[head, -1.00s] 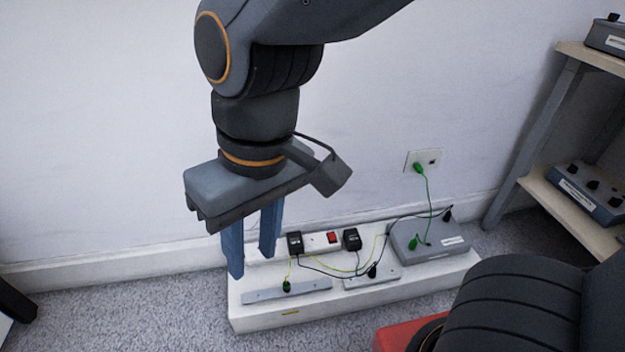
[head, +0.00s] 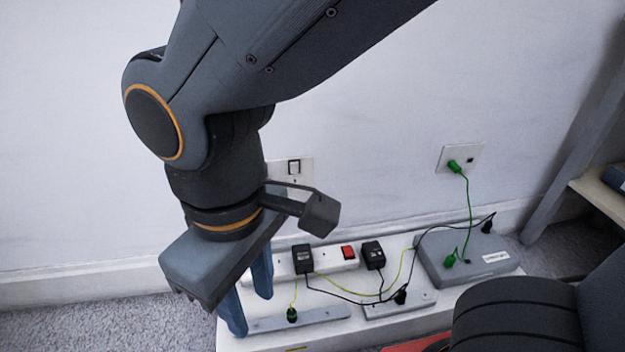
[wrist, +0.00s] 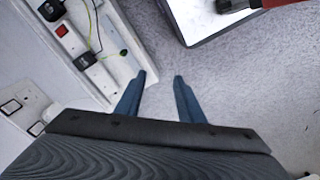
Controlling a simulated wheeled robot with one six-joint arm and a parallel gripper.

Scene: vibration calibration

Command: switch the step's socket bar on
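The socket bar (head: 328,261) is a white strip lying along the back of the low white step (head: 400,325), against the wall. Its red rocker switch (head: 348,252) sits between two black plug adapters (head: 303,260) and (head: 373,255). The frames do not show which way the rocker is tipped. The switch also shows in the wrist view (wrist: 62,31) at upper left. My gripper (head: 248,300) is open and empty, tilted, with fingers pointing down over the step's left end, left of the switch and apart from it. My gripper partly hides the bar's left end.
A wall switch plate (head: 294,167) is behind my gripper. A shelf stands at right. A dark-edged pale surface (wrist: 225,22) shows in the wrist view.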

